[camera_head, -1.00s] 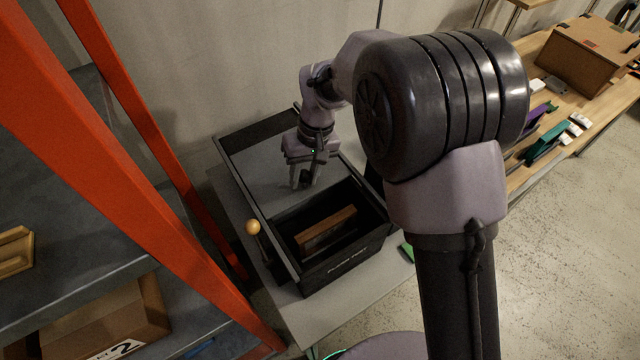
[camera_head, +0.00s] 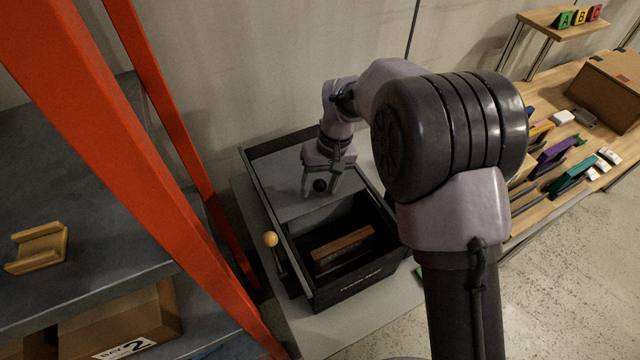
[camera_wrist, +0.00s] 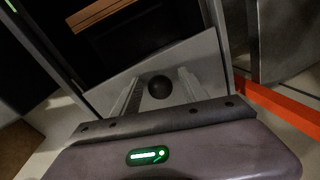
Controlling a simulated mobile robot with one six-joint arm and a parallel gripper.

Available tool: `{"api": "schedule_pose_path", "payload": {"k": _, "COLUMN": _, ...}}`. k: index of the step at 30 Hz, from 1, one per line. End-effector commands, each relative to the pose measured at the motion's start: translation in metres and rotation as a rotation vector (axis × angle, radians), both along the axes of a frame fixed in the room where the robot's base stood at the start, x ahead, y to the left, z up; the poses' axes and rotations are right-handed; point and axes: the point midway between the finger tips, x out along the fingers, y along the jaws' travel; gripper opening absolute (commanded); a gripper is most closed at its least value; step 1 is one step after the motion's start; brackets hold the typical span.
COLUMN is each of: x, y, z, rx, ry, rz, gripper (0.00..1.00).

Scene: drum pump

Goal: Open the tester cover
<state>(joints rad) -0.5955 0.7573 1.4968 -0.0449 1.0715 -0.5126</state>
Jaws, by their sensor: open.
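The tester is a black open-topped box (camera_head: 360,287) on a grey table in the head view. Its flat grey cover (camera_head: 275,182) lies over the back part of the box. The front part is uncovered. A round black knob (camera_head: 320,186) stands on the cover near its front edge. My gripper (camera_head: 320,190) is open, with one finger on each side of the knob. In the wrist view, the knob (camera_wrist: 159,87) sits between the spread fingers, with a gap on both sides. The cover (camera_wrist: 205,55) shows around it.
A brown block (camera_head: 343,248) lies inside the box. A lever with an orange ball (camera_head: 270,239) stands at the box's left side. An orange rack post (camera_head: 165,150) rises close on the left. A wooden bench (camera_head: 585,120) with several items is at the right.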

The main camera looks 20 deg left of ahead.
Motion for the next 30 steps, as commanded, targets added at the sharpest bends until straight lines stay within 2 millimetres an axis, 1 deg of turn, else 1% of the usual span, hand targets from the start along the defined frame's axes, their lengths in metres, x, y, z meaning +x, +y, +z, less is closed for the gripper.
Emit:
{"api": "schedule_pose_path", "payload": {"k": 2, "x": 0.000, "y": 0.000, "z": 0.003, "rx": 0.000, "ry": 0.000, "rz": 0.000, "gripper": 0.52}}
{"api": "schedule_pose_path", "payload": {"k": 5, "x": 0.003, "y": -0.002, "z": 0.020, "rx": 0.001, "ry": -0.003, "rz": -0.001, "gripper": 0.52}}
{"api": "schedule_pose_path", "payload": {"k": 8, "x": 0.007, "y": -0.006, "z": 0.051, "rx": 0.003, "ry": -0.004, "rz": -0.001, "gripper": 0.52}}
{"api": "schedule_pose_path", "payload": {"k": 9, "x": 0.008, "y": -0.009, "z": 0.066, "rx": 0.002, "ry": -0.004, "rz": -0.001, "gripper": 0.52}}
{"api": "schedule_pose_path", "payload": {"k": 12, "x": 0.012, "y": -0.014, "z": 0.100, "rx": 0.002, "ry": -0.004, "rz": -0.002, "gripper": 0.52}}
{"api": "schedule_pose_path", "payload": {"k": 15, "x": 0.016, "y": -0.019, "z": 0.130, "rx": 0.001, "ry": -0.003, "rz": -0.001, "gripper": 0.52}}
{"api": "schedule_pose_path", "payload": {"k": 18, "x": 0.018, "y": -0.023, "z": 0.152, "rx": 0.000, "ry": -0.002, "rz": 0.000, "gripper": 0.52}}
{"api": "schedule_pose_path", "payload": {"k": 21, "x": 0.020, "y": -0.025, "z": 0.166, "rx": 0.001, "ry": -0.001, "rz": -0.001, "gripper": 0.52}}
{"api": "schedule_pose_path", "payload": {"k": 23, "x": 0.021, "y": -0.026, "z": 0.170, "rx": 0.000, "ry": -0.001, "rz": -0.001, "gripper": 0.52}}
{"api": "schedule_pose_path", "payload": {"k": 30, "x": 0.021, "y": -0.027, "z": 0.171, "rx": 0.000, "ry": 0.000, "rz": 0.000, "gripper": 0.52}}
